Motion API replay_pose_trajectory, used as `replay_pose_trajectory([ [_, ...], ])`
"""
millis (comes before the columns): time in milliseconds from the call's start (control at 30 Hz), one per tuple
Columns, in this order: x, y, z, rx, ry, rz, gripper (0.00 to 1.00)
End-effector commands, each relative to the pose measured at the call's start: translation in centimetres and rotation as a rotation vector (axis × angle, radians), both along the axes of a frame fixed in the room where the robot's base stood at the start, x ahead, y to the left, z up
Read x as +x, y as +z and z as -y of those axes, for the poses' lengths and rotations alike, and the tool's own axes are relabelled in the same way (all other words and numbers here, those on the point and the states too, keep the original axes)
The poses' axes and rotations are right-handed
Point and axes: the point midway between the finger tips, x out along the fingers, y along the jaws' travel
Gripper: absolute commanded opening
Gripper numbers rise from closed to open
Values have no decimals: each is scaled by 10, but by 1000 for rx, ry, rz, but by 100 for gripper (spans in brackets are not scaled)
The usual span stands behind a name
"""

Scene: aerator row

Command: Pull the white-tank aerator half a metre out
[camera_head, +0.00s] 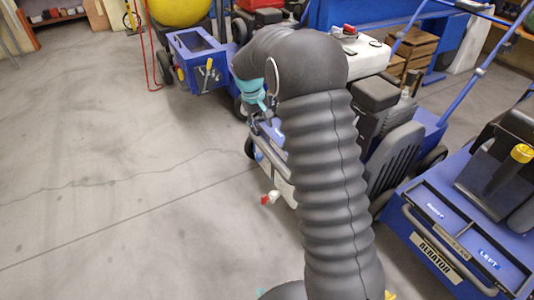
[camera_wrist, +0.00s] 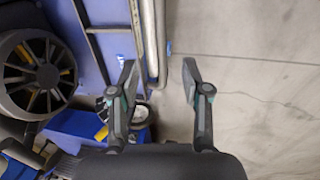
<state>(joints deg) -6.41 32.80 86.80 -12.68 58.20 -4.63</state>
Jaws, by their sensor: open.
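The white-tank aerator stands mid-row in the head view, its white tank (camera_head: 372,55) topped by a red cap (camera_head: 349,29). My arm hides much of its blue body. In the wrist view, a silvery bar (camera_wrist: 156,45) with a rounded end runs along a blue panel (camera_wrist: 115,55). I take it for an aerator's front handle. My gripper (camera_wrist: 159,72) is open and empty. The bar's end lies between its fingertips in the picture, closer to the left one. Whether the bar is between the fingers in depth or beyond them, I cannot tell. My arm mostly hides the gripper in the head view.
A second blue aerator (camera_head: 468,245) with a yellow cap (camera_head: 522,153) stands close on the right. Another blue machine (camera_head: 197,58) with a yellow tank (camera_head: 178,10) stands further back. Wooden crates (camera_head: 412,48) are behind. The concrete floor (camera_head: 110,170) on the left is clear.

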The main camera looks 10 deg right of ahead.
Motion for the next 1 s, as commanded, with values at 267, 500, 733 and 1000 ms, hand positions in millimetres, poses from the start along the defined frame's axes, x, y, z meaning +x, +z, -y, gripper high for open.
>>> replay_pose_trajectory([
  [267, 8, -25, 1, -7, 7, -12, 48],
  [500, 10, -66, 8, -6, 7, -13, 48],
  [733, 13, -107, 16, -7, 6, -13, 48],
  [1000, 15, -141, 22, -6, 7, -11, 48],
])
